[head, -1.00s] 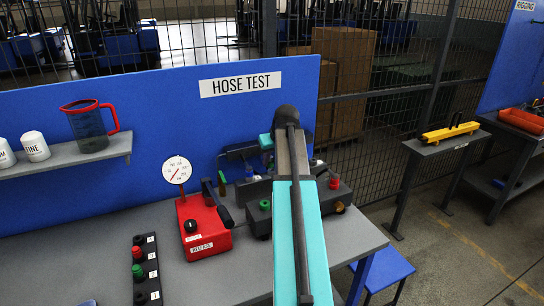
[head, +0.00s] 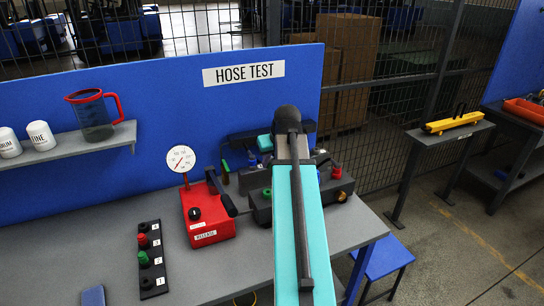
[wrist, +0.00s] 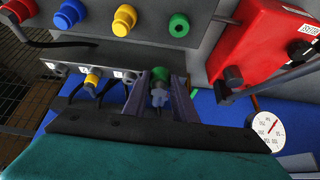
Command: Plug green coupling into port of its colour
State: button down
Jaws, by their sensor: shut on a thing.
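In the wrist view my gripper (wrist: 160,95) is shut on the green coupling (wrist: 159,74), which sits between its two fingers. The green port (wrist: 179,25) is on the grey block, above the coupling in the picture and apart from it. The same port shows in the head view (head: 266,193). The block also carries a yellow port (wrist: 124,20), a blue port (wrist: 70,13) and a red port (wrist: 20,10). In the head view my arm hides much of the block, and the held coupling cannot be made out there.
A holder bar (wrist: 60,67) with white labels and a yellow coupling (wrist: 92,80) lies left of my fingers. A red box (head: 208,214) with a gauge (head: 181,158) stands beside the block. A black strip of coloured knobs (head: 151,259) lies on the bench (head: 205,275).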

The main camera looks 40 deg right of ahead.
jog(key=s+a, duration=0.1)
jog(key=a, duration=0.1)
jog(key=s+a+p, duration=0.1)
jog(key=shift+s+a, duration=0.35)
jog(key=shift+f+b, duration=0.5)
jog(key=shift+f, duration=0.75)
dwell(0.8)
jog(key=shift+f, duration=0.35)
jog(key=shift+f+b, duration=0.8)
jog(key=shift+f, duration=0.4)
jog(key=shift+f, duration=0.3)
jog(key=shift+w+f+b, duration=0.1)
jog(key=shift+f+b, duration=0.45)
jog(key=shift+f, duration=0.35)
dwell(1.0)
jog(key=shift+f, duration=0.25)
dwell(0.4)
